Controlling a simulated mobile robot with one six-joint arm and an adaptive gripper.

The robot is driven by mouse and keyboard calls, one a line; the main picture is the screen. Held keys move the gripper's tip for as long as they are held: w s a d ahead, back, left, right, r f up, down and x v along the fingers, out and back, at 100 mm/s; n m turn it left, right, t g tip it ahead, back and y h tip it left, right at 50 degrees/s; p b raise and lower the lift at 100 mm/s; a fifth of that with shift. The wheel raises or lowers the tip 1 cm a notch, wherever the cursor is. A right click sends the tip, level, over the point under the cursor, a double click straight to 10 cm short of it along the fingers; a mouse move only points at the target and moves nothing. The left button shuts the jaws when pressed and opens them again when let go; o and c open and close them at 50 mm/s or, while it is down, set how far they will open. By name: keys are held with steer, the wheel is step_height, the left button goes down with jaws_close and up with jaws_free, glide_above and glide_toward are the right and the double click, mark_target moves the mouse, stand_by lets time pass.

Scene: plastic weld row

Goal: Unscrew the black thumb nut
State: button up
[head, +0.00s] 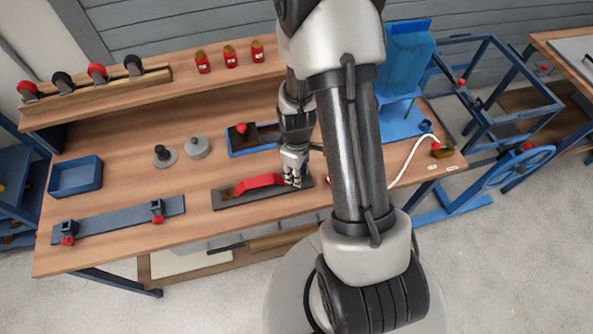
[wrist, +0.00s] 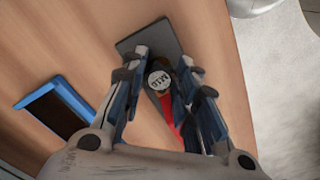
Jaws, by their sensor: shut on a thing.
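The black thumb nut (wrist: 158,80), with a pale top marked with lettering, sits between my gripper's fingers near one end of a dark grey plate (wrist: 140,42). My gripper (wrist: 162,74) is shut on it from above. A red lever (wrist: 168,108) runs from the nut back along the plate, partly hidden by the fingers. In the head view my gripper (head: 293,177) is at the right end of the plate (head: 222,203), where the red lever (head: 262,181) ends. The nut is hidden by the fingers there.
A blue tray (head: 237,150) with a red-knobbed part stands just behind the plate. An empty blue tray (head: 78,175), two grey round pieces (head: 198,148) and a blue clamp bar (head: 115,221) are to the left. A white hose (head: 410,157) lies right. Red jars (head: 230,57) stand on the shelf.

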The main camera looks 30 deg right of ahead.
steer(key=n, duration=0.4)
steer(key=shift+w+n, duration=0.1)
steer(key=shift+n, duration=0.3)
steer(key=n, duration=0.4)
steer(key=shift+n, duration=0.3)
steer(key=n, duration=0.4)
steer(key=shift+w+b, duration=0.15)
steer(key=shift+b, duration=0.2)
steer(key=n, duration=0.5)
steer(key=o, duration=0.9)
steer(key=shift+o, duration=0.2)
